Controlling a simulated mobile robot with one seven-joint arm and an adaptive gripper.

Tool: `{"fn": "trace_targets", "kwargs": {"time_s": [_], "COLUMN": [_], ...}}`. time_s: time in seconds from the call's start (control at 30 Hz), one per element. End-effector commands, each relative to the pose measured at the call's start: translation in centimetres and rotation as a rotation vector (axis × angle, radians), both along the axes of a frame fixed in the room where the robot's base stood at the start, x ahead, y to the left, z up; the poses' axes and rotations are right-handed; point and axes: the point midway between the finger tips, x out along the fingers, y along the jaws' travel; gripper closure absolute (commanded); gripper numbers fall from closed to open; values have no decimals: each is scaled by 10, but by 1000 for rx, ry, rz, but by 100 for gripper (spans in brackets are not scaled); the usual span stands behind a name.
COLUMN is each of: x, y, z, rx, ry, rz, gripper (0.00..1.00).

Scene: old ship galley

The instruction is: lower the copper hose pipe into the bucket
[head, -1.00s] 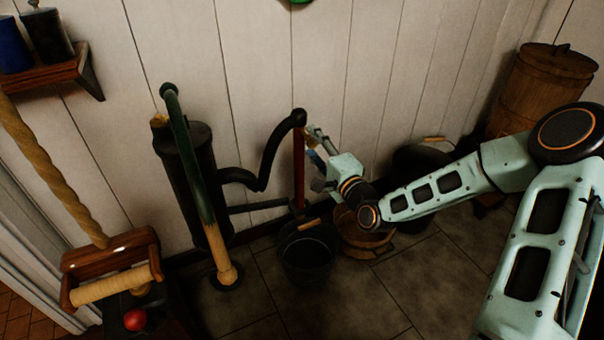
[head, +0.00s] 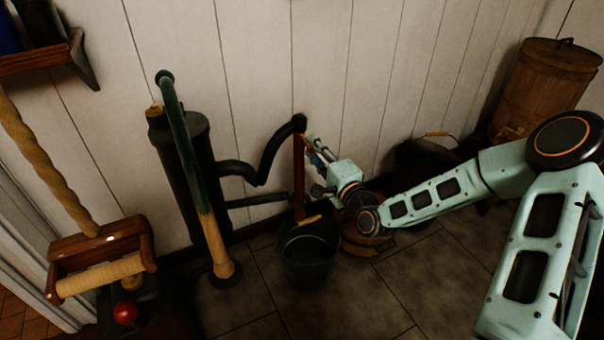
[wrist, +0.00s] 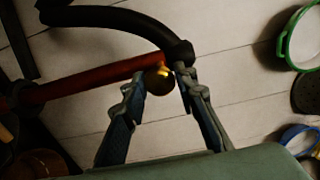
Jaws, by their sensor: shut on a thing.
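The copper hose pipe (head: 299,168) hangs upright as a reddish tube below the end of a black curved hose (head: 272,152). In the wrist view the pipe (wrist: 95,82) runs across to the left. My gripper (head: 309,146) is at the pipe's upper part, on its right side. In the wrist view my gripper (wrist: 160,82) has its fingers on both sides of a round brass knob (wrist: 158,81) beside the pipe. The dark bucket (head: 308,264), with a wooden handle grip, stands on the floor below. The pipe's lower end is near its back rim; whether it is inside, I cannot tell.
A black hand pump (head: 203,160) with a long lever stands left of the bucket. A wooden tub (head: 366,246) stands right of it, partly hidden by my arm. A dark bucket (head: 425,157) and barrel (head: 546,85) are farther right. The tiled floor in front is clear.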

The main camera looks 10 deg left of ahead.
Motion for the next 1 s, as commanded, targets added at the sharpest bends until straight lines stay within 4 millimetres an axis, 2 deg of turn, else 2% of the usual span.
{"fn": "trace_targets", "kwargs": {"time_s": [0.03, 0.47, 1.0], "x": [0, 0, 0], "y": [0, 0, -1], "z": [-19, -96, -204], "rx": [0, 1, -1], "ry": [4, 6, 4], "rz": [-1, -1, -3], "gripper": [95, 95, 95]}}
